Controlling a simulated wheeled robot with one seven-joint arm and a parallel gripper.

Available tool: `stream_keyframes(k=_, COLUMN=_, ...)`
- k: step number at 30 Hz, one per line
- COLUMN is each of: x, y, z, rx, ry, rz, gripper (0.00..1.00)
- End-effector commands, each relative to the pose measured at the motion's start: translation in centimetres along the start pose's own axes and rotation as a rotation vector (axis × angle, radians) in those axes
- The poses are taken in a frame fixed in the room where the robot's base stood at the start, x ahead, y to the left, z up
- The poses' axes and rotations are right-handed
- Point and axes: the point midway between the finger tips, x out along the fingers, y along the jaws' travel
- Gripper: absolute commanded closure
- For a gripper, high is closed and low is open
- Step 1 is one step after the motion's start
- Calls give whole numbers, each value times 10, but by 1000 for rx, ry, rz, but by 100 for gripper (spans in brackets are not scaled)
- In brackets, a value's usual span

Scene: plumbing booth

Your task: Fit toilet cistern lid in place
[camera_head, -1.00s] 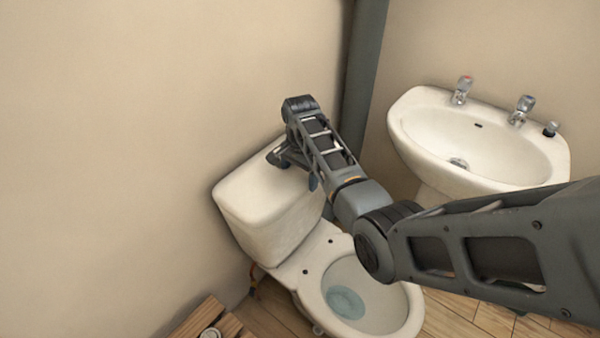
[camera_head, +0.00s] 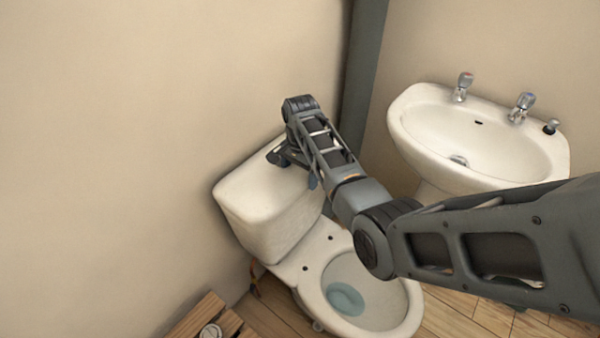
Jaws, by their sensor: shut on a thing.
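The white cistern (camera_head: 262,232) stands against the wall behind the toilet bowl. Its white lid (camera_head: 243,184) lies on top, and its outline lines up with the cistern walls. I cannot make out a seam, so whether it sits fully down is unclear. My gripper (camera_head: 281,158) is at the far part of the lid, pointing down, and is shut on the lid. My own arm links hide the lid's far right end and most of the grip.
The toilet bowl (camera_head: 368,298) is in front of the cistern, below my arm. A white basin (camera_head: 480,140) with taps is on the right. A grey pipe (camera_head: 362,75) runs down the corner. A wooden slatted thing (camera_head: 196,318) is at the bottom left.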

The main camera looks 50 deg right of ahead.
Motion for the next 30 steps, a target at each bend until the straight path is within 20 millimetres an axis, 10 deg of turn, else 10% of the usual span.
stream_keyframes(k=5, x=-4, y=-2, z=-1, rx=0, ry=3, rz=-7, gripper=95)
stream_keyframes(k=6, x=-3, y=-2, z=-1, rx=0, ry=3, rz=-7, gripper=7)
stream_keyframes(k=17, x=-1, y=1, z=0, rx=-1, ry=-1, rz=3, gripper=0)
stream_keyframes(k=30, x=-66, y=-2, z=0, rx=-1, ry=2, rz=-4, gripper=0)
